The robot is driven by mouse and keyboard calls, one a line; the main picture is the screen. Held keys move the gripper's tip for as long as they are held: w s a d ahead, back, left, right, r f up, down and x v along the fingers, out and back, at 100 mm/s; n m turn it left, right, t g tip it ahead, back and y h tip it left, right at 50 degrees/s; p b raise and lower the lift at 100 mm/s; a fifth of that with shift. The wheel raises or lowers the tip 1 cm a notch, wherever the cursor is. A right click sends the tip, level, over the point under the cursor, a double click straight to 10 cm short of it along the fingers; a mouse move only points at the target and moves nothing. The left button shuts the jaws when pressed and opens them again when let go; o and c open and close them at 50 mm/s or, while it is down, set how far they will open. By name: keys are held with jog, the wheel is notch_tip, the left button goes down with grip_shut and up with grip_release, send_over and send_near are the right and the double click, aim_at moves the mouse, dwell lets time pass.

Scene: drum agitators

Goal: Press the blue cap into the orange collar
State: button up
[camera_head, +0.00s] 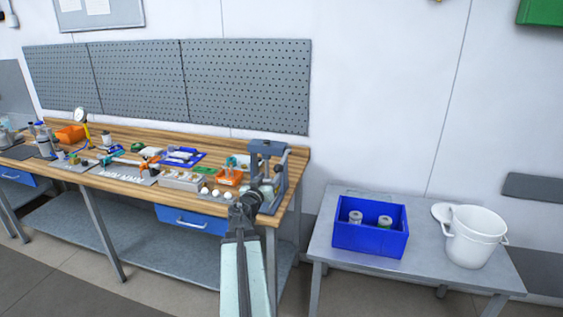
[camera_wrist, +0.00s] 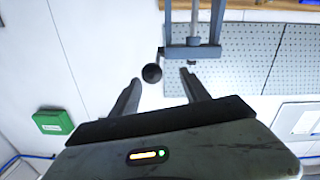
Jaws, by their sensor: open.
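My gripper (camera_head: 246,199) reaches over the bench's right end, in front of the grey arbor press (camera_head: 280,165). In the wrist view my gripper (camera_wrist: 161,76) is open and empty, its two fingers apart. The press's black ball knob (camera_wrist: 152,73) shows between the fingertips, beyond them; I cannot tell the gap. The press frame (camera_wrist: 193,52) stands beyond, at the top. A small orange item (camera_head: 229,177) lies left of the press, with something teal by it. I cannot make out the blue cap or the orange collar for sure; the press's base is partly hidden by my arm.
The wooden bench (camera_head: 122,183) holds many small tools and trays left of the press. A pegboard (camera_head: 247,84) hangs behind. On the right, a grey table (camera_head: 325,240) carries a blue crate (camera_head: 370,240) with two jars and a white bucket (camera_head: 474,238).

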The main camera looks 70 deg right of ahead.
aim_at(280, 166)
jog(key=shift+s+d+r, duration=0.35)
jog(key=shift+s+d, duration=0.15)
jog(key=shift+s, duration=0.25)
jog(key=d, duration=0.8)
jog(key=shift+w, duration=0.2)
jog(key=shift+a, duration=0.1)
grip_shut()
dwell(0.4)
